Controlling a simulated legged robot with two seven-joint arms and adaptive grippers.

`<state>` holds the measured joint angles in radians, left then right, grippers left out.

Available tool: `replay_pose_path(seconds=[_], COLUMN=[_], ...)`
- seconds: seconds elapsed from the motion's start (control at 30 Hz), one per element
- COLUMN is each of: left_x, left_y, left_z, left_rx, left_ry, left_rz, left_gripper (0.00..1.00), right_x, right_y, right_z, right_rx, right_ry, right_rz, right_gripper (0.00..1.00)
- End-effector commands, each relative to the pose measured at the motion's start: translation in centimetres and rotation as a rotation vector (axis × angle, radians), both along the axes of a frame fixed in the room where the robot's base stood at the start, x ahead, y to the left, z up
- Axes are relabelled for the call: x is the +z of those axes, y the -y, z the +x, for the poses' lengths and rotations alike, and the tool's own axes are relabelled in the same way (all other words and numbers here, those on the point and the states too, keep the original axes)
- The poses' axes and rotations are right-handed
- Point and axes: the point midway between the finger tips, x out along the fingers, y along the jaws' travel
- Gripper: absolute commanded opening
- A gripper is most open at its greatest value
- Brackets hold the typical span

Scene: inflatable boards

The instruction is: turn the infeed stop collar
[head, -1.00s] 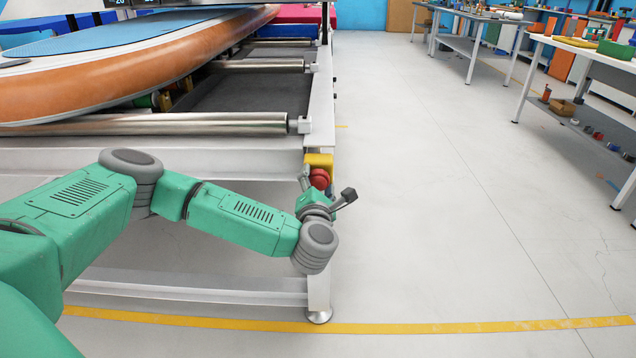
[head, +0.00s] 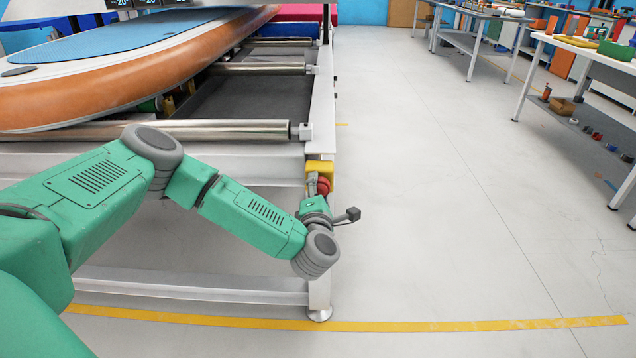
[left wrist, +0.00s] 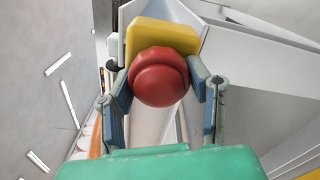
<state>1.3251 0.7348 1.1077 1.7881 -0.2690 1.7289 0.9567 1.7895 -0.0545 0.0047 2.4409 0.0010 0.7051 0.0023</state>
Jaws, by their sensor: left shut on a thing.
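The red infeed stop, a round knob with a collar (head: 324,186), sits on a yellow block (head: 321,168) at the corner of the conveyor frame. In the left wrist view the red collar (left wrist: 158,58) and red front face (left wrist: 159,85) fill the space between the fingers, with the yellow block (left wrist: 160,35) behind. My left gripper (head: 319,188) is shut on the collar, one finger on each side; it also shows in the left wrist view (left wrist: 161,78). The gripper partly hides the stop in the head view. My right gripper is not in view.
The conveyor frame (head: 200,165) with metal rollers (head: 220,130) carries an orange-edged inflatable board (head: 130,75). A yellow line (head: 450,325) crosses the floor. The floor right of the frame is clear as far as the workbenches (head: 590,50).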

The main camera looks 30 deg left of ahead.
Motion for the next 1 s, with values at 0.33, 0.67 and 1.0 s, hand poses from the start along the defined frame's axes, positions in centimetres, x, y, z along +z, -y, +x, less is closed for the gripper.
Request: replay_pose_path(seconds=[0.33,0.67,1.0], left_x=[-0.14,-0.31,-0.27], left_y=[0.3,0.35,0.32], left_z=[0.03,0.04,0.03], left_rx=[-0.008,-0.01,-0.009], left_ry=[-0.081,-0.095,-0.094], left_rz=[0.122,0.141,0.141], left_gripper=[0.16,0.16,0.67], right_x=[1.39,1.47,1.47], right_y=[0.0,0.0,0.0], right_z=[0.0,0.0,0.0], right_rx=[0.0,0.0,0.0], right_ry=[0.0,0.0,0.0], right_rz=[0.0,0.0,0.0], right_gripper=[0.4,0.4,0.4])
